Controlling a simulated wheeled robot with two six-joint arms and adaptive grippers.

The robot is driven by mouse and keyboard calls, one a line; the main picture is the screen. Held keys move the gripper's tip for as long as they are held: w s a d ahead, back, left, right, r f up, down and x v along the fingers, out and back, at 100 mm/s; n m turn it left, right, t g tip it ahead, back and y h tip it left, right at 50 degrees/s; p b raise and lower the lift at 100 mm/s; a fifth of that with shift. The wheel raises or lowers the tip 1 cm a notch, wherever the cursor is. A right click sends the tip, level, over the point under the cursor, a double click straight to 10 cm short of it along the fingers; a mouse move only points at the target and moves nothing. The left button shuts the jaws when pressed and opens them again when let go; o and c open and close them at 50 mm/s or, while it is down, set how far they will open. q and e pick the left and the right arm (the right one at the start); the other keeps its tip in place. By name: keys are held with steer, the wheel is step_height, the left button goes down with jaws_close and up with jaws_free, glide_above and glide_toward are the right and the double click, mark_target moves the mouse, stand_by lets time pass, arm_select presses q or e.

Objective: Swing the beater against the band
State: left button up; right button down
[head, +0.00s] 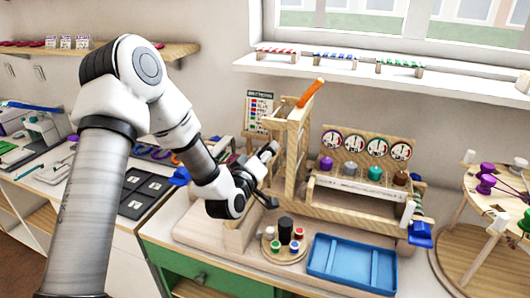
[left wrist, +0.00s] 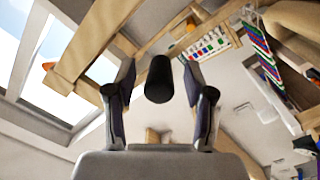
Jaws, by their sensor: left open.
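My left gripper (head: 268,165) is open beside the wooden frame (head: 293,150) in the head view. In the left wrist view, a black cylindrical end (left wrist: 159,78) sits between the spread fingers, with gaps on both sides. It looks like a handle grip, but I cannot tell for sure that it belongs to the beater. An orange-ended bar (head: 310,93) slants up from the top of the frame. I cannot make out the band; the arm and gripper hide part of the frame. My right gripper is not in view.
A round tray (head: 269,257) with several small capped pieces and a blue tray (head: 324,270) stand in front of the frame. A wooden rack with dials (head: 366,148) and coloured knobs stands to the right. A round stand with purple pieces (head: 487,185) is at far right.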

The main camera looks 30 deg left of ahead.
arm_select(q)
steer(key=shift+s+r, duration=0.1)
steer(key=shift+s, duration=0.05)
jaws_close()
steer(key=a+m, duration=0.1)
steer(key=a+m+p, duration=0.1)
steer(key=m, duration=0.1)
steer(key=shift+s+r, duration=0.2)
steer(key=shift+a, duration=0.1)
